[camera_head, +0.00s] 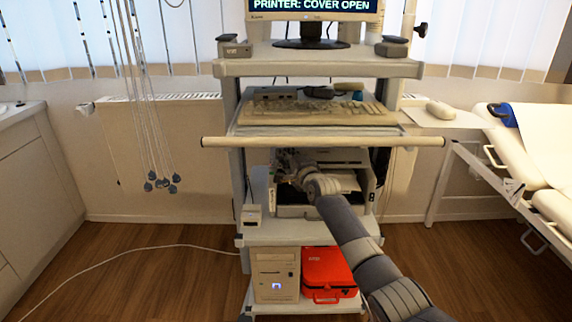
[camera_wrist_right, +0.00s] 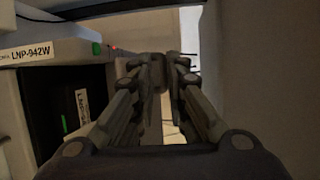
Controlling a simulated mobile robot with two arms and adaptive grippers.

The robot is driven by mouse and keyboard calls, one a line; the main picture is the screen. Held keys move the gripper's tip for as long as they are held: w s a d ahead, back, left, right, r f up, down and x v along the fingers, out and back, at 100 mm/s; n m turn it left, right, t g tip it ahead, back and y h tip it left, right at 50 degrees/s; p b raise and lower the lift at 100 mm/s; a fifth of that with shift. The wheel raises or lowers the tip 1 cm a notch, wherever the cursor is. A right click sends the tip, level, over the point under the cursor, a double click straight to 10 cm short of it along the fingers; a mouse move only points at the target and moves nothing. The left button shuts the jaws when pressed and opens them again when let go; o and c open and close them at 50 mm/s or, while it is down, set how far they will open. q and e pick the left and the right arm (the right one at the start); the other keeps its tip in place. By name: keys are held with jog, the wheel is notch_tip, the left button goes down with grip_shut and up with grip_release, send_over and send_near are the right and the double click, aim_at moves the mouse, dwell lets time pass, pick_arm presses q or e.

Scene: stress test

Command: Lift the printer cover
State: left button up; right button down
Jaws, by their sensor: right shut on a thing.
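The printer (camera_head: 369,187) stands on the cart shelf below the keyboard shelf, its front partly hidden by my right arm. The wrist view shows its light body (camera_wrist_right: 50,48) with a label "LNP-942W" and a dark opening below. The light printer cover (camera_head: 345,157) shows at its top. My right gripper (camera_head: 287,163) is at the printer's upper left front. In the wrist view the right gripper's fingers (camera_wrist_right: 160,72) converge, shut on what seems to be the cover's edge; the contact is dark and mostly hidden. My left gripper is not in view.
The monitor (camera_head: 312,8) reads "PRINTER: COVER OPEN". A keyboard (camera_head: 318,113) lies on the shelf above, with a long white handle bar (camera_head: 325,142) along its front. Below are a beige computer (camera_head: 275,275) and a red case (camera_head: 328,272). Cables (camera_head: 150,110) hang at left; a bed (camera_head: 535,165) stands right.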

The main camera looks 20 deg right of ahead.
jog(key=shift+w+d+r, duration=0.1)
jog(key=shift+d+r, duration=0.05)
jog(key=shift+r, duration=0.65)
jog(key=c, duration=1.7)
grip_release()
jog(key=shift+r, duration=0.15)
jog(key=shift+w, duration=0.1)
jog(key=shift+f, duration=0.2)
jog(key=s, duration=0.8)
jog(key=s+d, duration=0.1)
jog(key=s, duration=0.3)
jog(key=shift+r, duration=0.2)
